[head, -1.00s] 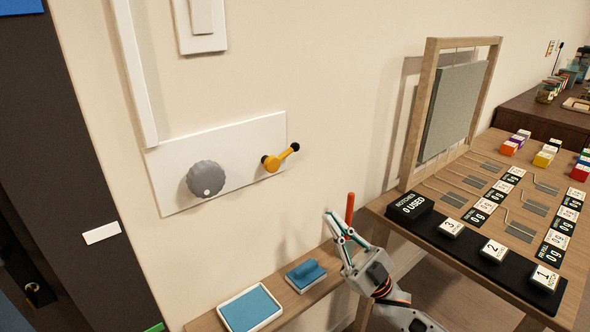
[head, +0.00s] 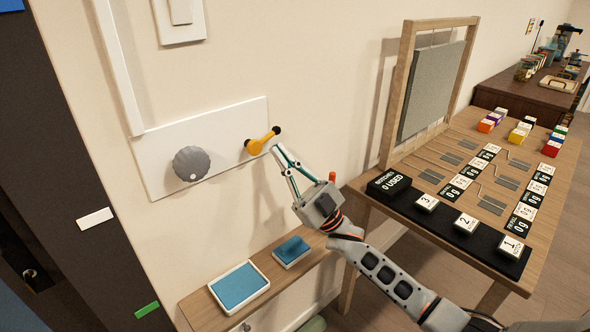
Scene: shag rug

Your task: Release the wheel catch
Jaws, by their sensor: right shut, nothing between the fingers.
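A white panel (head: 222,133) is fixed to the wall. It carries a grey scalloped wheel (head: 191,163) with a small white dot and, to its right, a yellow lever (head: 258,145) with black ends, slanting up to the right. I take the lever to be the wheel catch. My right gripper (head: 276,149) is raised to the panel's right end, its fingertips just below the lever's upper end. It is shut and empty. I cannot tell whether the fingertips touch the lever. My left gripper is out of view.
Below, a narrow wooden shelf (head: 203,310) holds a blue pad in a white tray (head: 222,305) and a smaller blue block (head: 290,251). A wooden table (head: 545,205) with a frame, numbered blocks and labels stands at right.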

